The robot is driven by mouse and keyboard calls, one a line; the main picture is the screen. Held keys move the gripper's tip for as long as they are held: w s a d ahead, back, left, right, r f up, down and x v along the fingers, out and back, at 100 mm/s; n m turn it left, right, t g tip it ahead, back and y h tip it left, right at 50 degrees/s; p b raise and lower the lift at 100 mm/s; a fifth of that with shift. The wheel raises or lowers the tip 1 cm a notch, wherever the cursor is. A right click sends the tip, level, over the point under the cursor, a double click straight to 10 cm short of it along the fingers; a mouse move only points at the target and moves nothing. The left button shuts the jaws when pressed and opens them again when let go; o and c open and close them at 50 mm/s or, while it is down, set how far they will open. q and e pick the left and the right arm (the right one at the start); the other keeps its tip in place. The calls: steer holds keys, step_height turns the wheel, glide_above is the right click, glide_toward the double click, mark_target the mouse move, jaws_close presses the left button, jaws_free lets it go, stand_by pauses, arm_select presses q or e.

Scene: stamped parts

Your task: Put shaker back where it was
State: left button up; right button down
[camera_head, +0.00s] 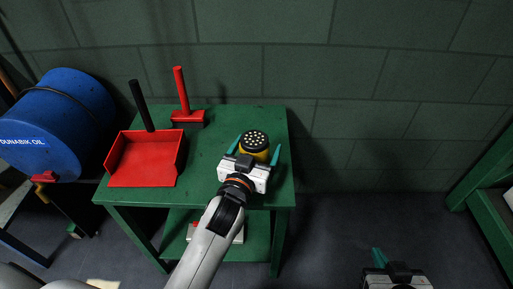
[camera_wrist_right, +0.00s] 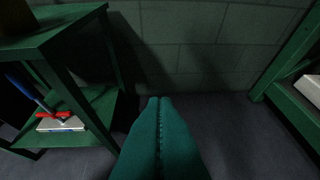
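The shaker (camera_head: 262,156) is yellow with a dark lid full of pale holes. In the head view it is upright at the right side of the green table (camera_head: 208,150). My left gripper (camera_head: 255,149) is at the shaker, with one teal finger on each side of it. The fingers look spread, with small gaps to the shaker; its lower part is hidden by the gripper. My right gripper (camera_head: 379,256) is low at the right, off the table, over the floor. In the right wrist view its two teal fingers (camera_wrist_right: 160,100) are pressed together with nothing between them.
A red dustpan (camera_head: 146,162) with a black handle and a red-handled brush (camera_head: 187,115) are at the table's left. A green shelf (camera_head: 492,222) is at the far right. The floor between is clear.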

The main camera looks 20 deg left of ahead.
arm_select(q)
steer(key=shift+r, duration=0.2)
steer(key=s+p, duration=0.1)
steer(key=s, duration=1.1)
steer(key=shift+a, duration=0.25)
arm_select(e)
steer(key=s+f+g, duration=0.1)
steer(key=s+d+f+g, duration=0.1)
steer(key=s, duration=0.1)
steer(key=s+f+g+h, duration=0.1)
steer(key=shift+s+d+f+g, duration=0.2)
steer(key=shift+d+g, duration=0.1)
steer(key=shift+d, duration=0.05)
arm_select(q)
steer(key=shift+f, duration=0.1)
